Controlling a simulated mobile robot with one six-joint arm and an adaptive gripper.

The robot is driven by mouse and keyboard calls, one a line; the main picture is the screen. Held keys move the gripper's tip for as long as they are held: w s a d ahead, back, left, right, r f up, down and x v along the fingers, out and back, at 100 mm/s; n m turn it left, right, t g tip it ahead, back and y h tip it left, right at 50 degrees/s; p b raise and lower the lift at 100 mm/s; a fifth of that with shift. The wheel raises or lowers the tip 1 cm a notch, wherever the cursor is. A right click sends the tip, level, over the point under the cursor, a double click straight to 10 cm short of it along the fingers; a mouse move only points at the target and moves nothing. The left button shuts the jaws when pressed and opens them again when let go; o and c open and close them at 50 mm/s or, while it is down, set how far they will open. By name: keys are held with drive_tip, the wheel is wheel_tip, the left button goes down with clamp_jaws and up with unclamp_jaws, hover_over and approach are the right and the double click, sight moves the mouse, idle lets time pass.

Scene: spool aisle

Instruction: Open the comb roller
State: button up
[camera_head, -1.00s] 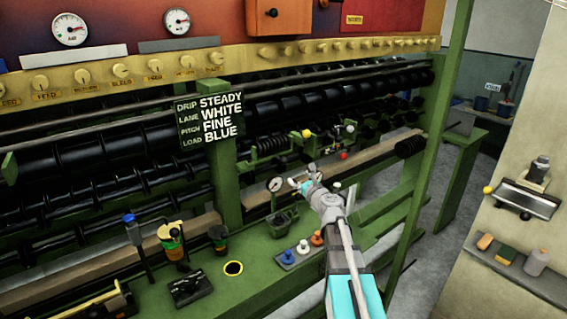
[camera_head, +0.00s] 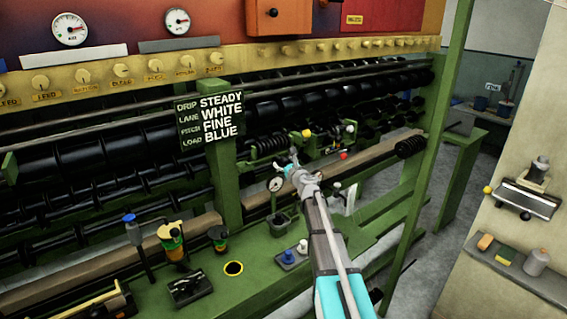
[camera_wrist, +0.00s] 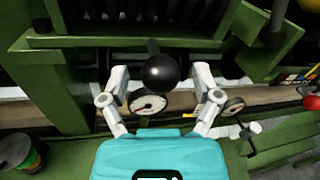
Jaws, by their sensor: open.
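The comb roller (camera_head: 270,145) looks to be the ribbed cylinder in a green bracket on the machine; I cannot be sure which part bears its name. My gripper (camera_head: 294,160) is in front of it, just below. In the wrist view my gripper (camera_wrist: 159,76) is open, its two white fingers apart. A black ball knob (camera_wrist: 160,74) on a dark stem shows between the fingertips, with a gap on each side. I cannot tell whether it is at the same depth as the fingertips. The arm hides the area beneath the gripper.
A round gauge (camera_head: 275,184) stands behind and below the knob. Yellow (camera_head: 307,134) and red (camera_head: 344,156) ball knobs sit to the right of my gripper. A green post with a sign (camera_head: 211,120) stands to the left. Small pegs (camera_head: 288,257) are on the green shelf below.

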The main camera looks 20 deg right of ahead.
drive_tip(key=shift+w, duration=0.3)
clamp_jaws()
idle(0.4)
